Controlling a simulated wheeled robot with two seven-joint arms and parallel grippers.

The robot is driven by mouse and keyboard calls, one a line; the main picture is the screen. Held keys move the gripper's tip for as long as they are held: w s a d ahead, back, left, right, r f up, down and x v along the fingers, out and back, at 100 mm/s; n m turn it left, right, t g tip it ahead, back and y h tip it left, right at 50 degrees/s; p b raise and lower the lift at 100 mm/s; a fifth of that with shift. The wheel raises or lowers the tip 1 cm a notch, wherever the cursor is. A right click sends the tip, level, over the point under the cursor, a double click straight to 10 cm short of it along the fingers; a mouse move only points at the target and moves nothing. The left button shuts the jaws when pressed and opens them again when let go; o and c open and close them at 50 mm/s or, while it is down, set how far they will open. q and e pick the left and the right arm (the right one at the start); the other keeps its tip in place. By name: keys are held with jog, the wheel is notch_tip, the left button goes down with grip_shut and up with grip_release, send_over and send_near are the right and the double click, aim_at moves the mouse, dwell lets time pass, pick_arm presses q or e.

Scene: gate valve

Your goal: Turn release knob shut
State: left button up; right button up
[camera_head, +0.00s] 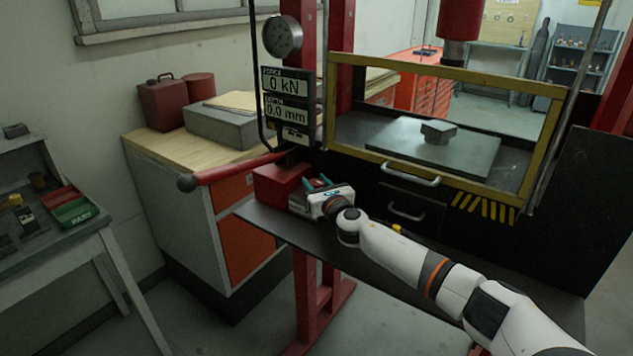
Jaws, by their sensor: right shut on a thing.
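A red pump block (279,181) sits on the dark shelf of a press, with a red lever ending in a dark ball reaching left from it. My right gripper (315,184), with teal fingers on a white body, is at the right side of the red block. It is shut on the release knob, which is mostly hidden behind the fingers and gripper body. How far the knob is turned cannot be seen. My left gripper is not in view.
A yellow-framed guard (447,68) with a handle (410,174) stands behind my right arm. The displays (285,82) read 0 kN and 0.0 mm, below a round gauge (282,36). The dark shelf (320,236) is clear in front. A wooden-topped cabinet (165,144) stands left.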

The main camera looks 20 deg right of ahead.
jog(key=shift+a+r+m+h+p, duration=0.15)
jog(key=shift+m+h+p, duration=0.5)
jog(key=shift+h, duration=0.45)
jog(key=m+h, duration=0.2)
jog(key=shift+h+p, duration=0.3)
jog(key=shift+h, duration=0.1)
jog(key=m+h, duration=0.1)
jog(key=h, duration=0.1)
jog(key=shift+f+m+g+h, duration=0.3)
jog(key=shift+m+h, duration=0.05)
jog(key=shift+h, duration=0.05)
jog(key=m+g+h+b, duration=0.1)
jog(key=h, duration=0.1)
jog(key=shift+f+m+h, duration=0.1)
jog(key=shift+m+h, duration=0.2)
jog(key=shift+m, duration=0.1)
jog(key=m+g+h+b, duration=0.5)
jog(key=h+b, duration=0.1)
jog(key=b, duration=0.5)
jog(key=shift+b, duration=0.3)
jog(key=shift+m+g+h+b, duration=0.45)
jog(key=shift+g+b, duration=0.25)
jog(key=shift+b, duration=0.35)
jog(key=shift+r, duration=0.2)
jog(key=o, duration=1)
jog(key=shift+c, duration=0.2)
